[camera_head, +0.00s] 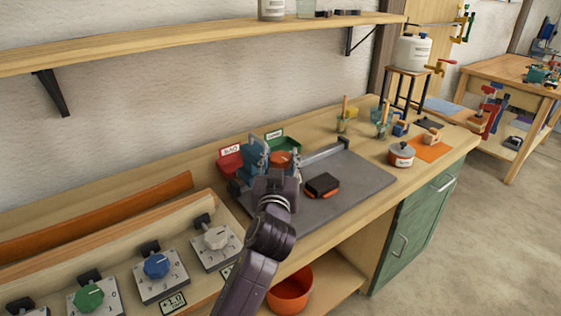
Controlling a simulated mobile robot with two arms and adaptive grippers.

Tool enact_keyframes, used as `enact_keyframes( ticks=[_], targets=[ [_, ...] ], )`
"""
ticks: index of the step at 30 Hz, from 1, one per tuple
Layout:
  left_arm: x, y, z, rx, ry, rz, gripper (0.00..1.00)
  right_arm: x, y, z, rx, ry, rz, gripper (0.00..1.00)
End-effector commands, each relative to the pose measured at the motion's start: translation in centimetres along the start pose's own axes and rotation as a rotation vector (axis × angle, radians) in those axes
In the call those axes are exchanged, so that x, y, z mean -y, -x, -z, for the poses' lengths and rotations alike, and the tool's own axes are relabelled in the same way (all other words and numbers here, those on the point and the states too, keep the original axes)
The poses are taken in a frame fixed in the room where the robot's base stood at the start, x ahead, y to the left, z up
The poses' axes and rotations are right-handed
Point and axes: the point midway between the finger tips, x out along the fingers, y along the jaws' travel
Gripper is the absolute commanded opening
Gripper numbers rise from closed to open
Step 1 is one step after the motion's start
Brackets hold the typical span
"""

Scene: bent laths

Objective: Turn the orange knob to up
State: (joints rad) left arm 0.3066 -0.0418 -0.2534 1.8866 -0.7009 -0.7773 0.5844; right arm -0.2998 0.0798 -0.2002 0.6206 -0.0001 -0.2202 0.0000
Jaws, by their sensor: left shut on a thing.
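My left gripper (268,170) reaches over the bench beside the grey board. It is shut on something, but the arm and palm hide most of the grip. A blue-grey piece (257,150) shows at its fingertips; I cannot tell what it is. An orange round piece (281,158) shows just right of the fingertips; I cannot tell whether it is the orange knob. The sloped panel at lower left carries a white knob (216,237), a blue knob (157,266) and a green knob (89,297). No orange knob shows clearly on it. My right gripper is out of view.
A red bin (229,163) and a green bin (291,143) stand behind the gripper. A black block (322,184) lies on the grey board (358,183). A lidded pot (401,155) stands to the right. A wooden shelf (190,40) runs above.

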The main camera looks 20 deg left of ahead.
Motion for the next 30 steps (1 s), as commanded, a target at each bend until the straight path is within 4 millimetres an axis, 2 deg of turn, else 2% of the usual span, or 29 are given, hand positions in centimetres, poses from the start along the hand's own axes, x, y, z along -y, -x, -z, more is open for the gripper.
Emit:
enact_keyframes(
  ticks=[14,15,17,26,30],
  targets=[
    [0.1,-0.1,0.5,-0.01,-0.002,0.013,0.15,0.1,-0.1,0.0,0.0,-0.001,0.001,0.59],
    [0.1,-0.1,0.5,-0.011,-0.001,0.013,0.42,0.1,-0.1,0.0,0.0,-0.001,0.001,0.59],
    [0.1,-0.1,0.5,-0.01,-0.001,0.013,0.48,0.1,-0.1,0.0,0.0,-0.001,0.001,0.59],
    [0.0,0.1,0.2,-0.004,0.0,0.011,0.48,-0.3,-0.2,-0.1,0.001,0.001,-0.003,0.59],
    [-0.1,1.4,0.1,-0.003,0.002,0.01,0.48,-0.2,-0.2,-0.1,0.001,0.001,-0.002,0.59]
  ],
)
